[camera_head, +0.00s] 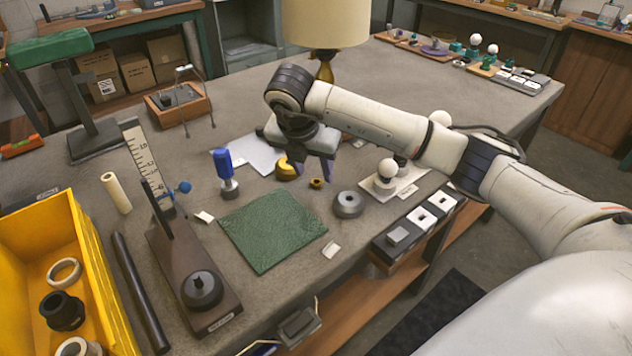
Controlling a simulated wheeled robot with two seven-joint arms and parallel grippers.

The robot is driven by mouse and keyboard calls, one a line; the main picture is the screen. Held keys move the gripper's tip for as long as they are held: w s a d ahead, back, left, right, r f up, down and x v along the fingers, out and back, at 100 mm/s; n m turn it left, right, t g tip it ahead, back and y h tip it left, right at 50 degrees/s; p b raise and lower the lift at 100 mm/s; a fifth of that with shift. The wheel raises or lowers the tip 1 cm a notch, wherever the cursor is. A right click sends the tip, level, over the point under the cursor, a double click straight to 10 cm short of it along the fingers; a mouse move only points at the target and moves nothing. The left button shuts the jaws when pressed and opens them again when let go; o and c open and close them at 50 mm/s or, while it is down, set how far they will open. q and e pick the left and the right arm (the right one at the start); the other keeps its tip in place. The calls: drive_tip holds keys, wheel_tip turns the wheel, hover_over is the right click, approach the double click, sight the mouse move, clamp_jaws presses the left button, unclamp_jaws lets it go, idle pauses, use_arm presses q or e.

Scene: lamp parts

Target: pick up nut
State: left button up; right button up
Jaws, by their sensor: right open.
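A small brass-coloured ring, which looks like the nut (316,183), lies on the grey workbench (260,100). My right gripper (313,171) points down just above and behind it, with its two dark fingers apart. I cannot tell how high the fingertips are above the nut. A yellow-brown rounded part (286,170) lies just left of the fingers. A thicker grey ring (348,204) lies to the right and in front of the nut. My left gripper is not in view.
A lamp with a beige shade (325,22) stands behind my right arm. A green mat (272,230) lies in front and a blue-handled tool (226,172) stands at left. A yellow bin (50,235) stands far left.

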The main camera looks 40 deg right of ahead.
sight(315, 185)
drive_tip(key=x, duration=0.5)
drive_tip(key=shift+w+p, duration=0.2)
drive_tip(key=shift+p, duration=0.2)
drive_tip(key=shift+r, duration=0.1)
clamp_jaws()
